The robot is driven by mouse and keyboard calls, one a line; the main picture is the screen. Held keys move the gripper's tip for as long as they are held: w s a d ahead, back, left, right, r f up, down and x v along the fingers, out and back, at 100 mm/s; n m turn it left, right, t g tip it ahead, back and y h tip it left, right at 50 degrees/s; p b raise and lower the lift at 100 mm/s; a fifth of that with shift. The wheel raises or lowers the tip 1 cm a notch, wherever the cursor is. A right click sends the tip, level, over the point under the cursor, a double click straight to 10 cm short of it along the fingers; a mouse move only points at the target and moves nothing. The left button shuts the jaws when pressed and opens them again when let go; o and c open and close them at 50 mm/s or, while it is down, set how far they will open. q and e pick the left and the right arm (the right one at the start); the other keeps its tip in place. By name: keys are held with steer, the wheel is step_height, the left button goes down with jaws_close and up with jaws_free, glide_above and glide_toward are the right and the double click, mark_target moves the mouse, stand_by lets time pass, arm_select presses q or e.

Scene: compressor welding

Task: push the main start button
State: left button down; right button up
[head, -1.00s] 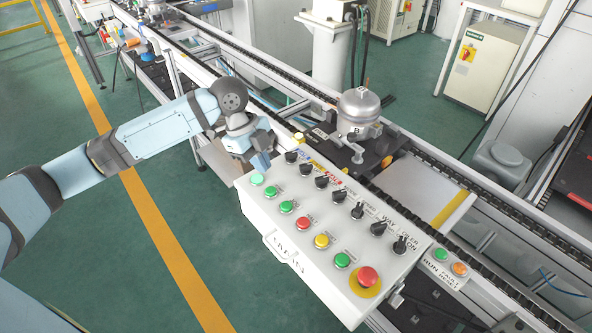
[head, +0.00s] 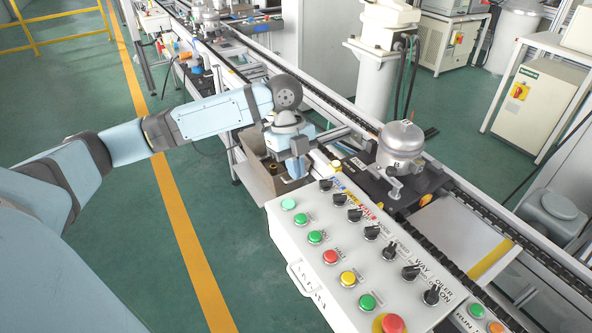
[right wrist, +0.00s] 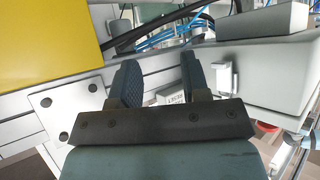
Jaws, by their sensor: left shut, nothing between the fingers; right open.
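A white control box (head: 300,243) with buttons and knobs fills the lower middle of the head view. A pale, bright green button (head: 288,204) sits at its far left corner. The labels are too small to tell which is the main start button. My left gripper (head: 297,169) is shut and empty, pointing down just beyond the pale green button, apart from it. My right gripper (right wrist: 160,80) is open and empty in the right wrist view.
A row of black knobs (head: 371,232) lines the box's far side. A silver compressor (head: 401,147) stands on the conveyor behind it. A handle (head: 303,280) projects from the box's front. Green floor is free to the left. A yellow surface (right wrist: 45,40) shows in the right wrist view.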

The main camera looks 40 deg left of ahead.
mark_target(302, 218)
arm_select(q)
steer(key=x, duration=0.9)
steer(key=shift+a+f+p, duration=0.3)
steer(key=shift+f, duration=0.8)
steer(key=shift+f, duration=0.1)
